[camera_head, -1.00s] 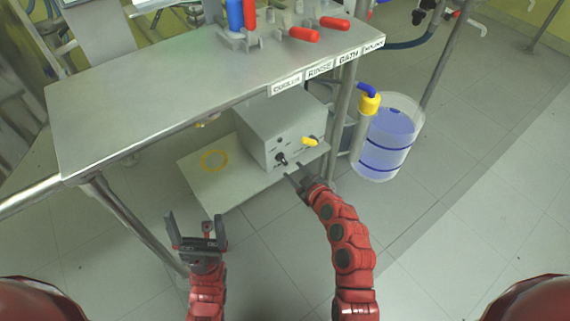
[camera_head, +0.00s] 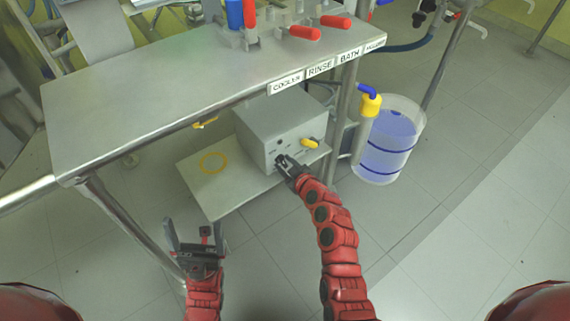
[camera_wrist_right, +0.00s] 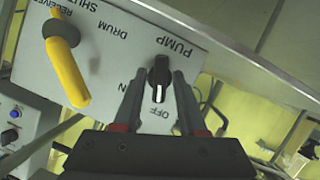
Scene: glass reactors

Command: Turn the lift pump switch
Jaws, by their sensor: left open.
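The pump switch is a small black knob (camera_wrist_right: 160,78) with a white mark, on the front of a grey box (camera_head: 265,130) under the table. In the right wrist view its mark points down toward the OFF label. PUMP is printed above it, and an ON label is partly hidden by a finger. My right gripper (camera_head: 288,164) is at the box front; its open fingers (camera_wrist_right: 162,85) stand on either side of the knob, with a narrow gap visible. In the head view the gripper hides most of the knob. My left gripper (camera_head: 195,238) is open and empty, lower left.
A yellow handle (camera_wrist_right: 66,72) sits beside the knob on the same panel; it also shows in the head view (camera_head: 310,143). The steel tabletop (camera_head: 150,95) overhangs the box. A clear container (camera_head: 390,150) with bluish liquid stands right.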

